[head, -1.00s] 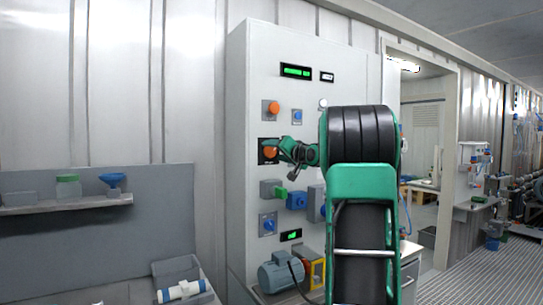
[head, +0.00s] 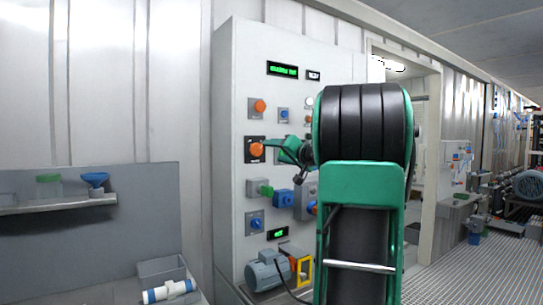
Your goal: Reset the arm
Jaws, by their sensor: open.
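My gripper (head: 278,148) is in front of the control panel (head: 235,90), just right of an orange knob (head: 254,149) on a dark plate. The gripper is open, and its fingertips are small and close to the knob; I cannot tell whether they touch it. My green and black arm covers the right part of the panel and hides some of its controls.
The panel also bears another orange knob (head: 260,106), blue knobs, a green handle (head: 265,190) and lit green displays (head: 283,70). A motor (head: 268,272) sits at its foot. A shelf (head: 60,205) with funnels is at left. Open floor (head: 480,270) lies at right.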

